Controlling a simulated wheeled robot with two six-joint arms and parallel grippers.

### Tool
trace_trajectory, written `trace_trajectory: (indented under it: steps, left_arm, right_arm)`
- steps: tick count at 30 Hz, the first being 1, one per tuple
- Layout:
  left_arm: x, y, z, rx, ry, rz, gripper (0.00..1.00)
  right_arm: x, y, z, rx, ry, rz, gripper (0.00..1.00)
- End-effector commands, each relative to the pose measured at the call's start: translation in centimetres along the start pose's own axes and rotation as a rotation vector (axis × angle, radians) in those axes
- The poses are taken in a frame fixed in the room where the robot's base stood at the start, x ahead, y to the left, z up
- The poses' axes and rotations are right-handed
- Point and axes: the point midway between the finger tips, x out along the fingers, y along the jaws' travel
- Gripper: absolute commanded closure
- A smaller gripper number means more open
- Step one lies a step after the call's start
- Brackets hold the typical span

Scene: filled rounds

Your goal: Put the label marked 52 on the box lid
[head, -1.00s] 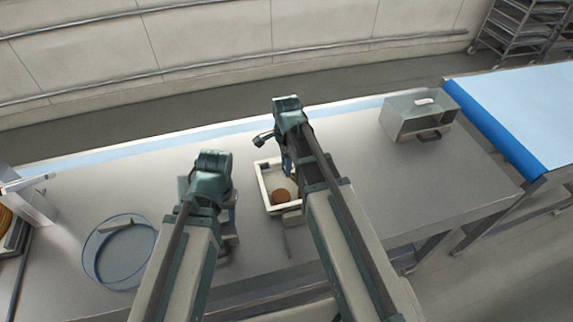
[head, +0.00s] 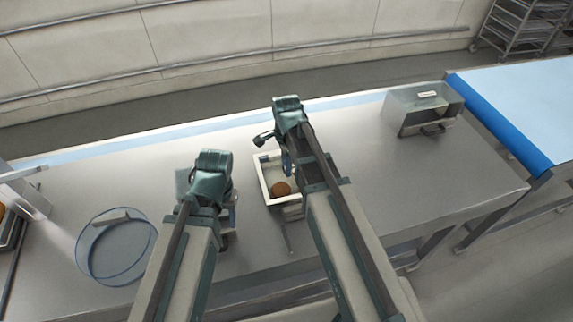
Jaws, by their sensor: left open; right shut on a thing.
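A grey metal box (head: 403,103) with an open front stands at the table's back right. A small white piece (head: 427,94) lies on its top; I cannot read any mark on it. I cannot tell whether this is the box with the lid. No label marked 52 can be read.
The white-rimmed tray (head: 266,187) holds a brown round piece (head: 281,188). A blue-rimmed round dish (head: 78,250) with a pale block (head: 111,217) is at left. The table (head: 385,185) is clear between tray and box. A blue-edged conveyor (head: 500,125) adjoins at right.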

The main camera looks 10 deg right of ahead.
Motion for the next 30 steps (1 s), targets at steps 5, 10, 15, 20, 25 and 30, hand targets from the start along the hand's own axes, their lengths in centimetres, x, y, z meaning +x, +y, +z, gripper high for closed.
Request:
trace_trajectory:
  steps: [5,10,15,20,25,30]
  left_arm:
    - [0.0,0.0,0.0,0.0,0.0,0.0,0.5]
    - [0.09,0.01,-0.01,0.0,0.0,0.0,0.5]
    - [0.29,0.02,-0.02,0.0,0.0,0.0,0.5]
    - [0.47,0.04,-0.03,0.0,0.0,0.0,0.5]
    - [0.62,0.06,-0.03,0.0,0.0,0.0,0.5]
    - [0.57,0.05,-0.03,0.0,0.0,0.0,0.5]
  right_arm:
    - [0.0,0.0,0.0,0.0,0.0,0.0,0.81]
    - [0.09,0.0,0.0,0.0,0.0,0.0,0.81]
    - [0.29,0.0,-0.01,0.0,0.0,0.0,0.81]
    - [0.48,0.0,0.0,0.0,0.0,0.0,0.81]
    - [0.62,0.0,0.0,0.0,0.0,0.0,0.6]
    - [0.57,-0.01,0.0,0.0,0.0,0.0,0.29]
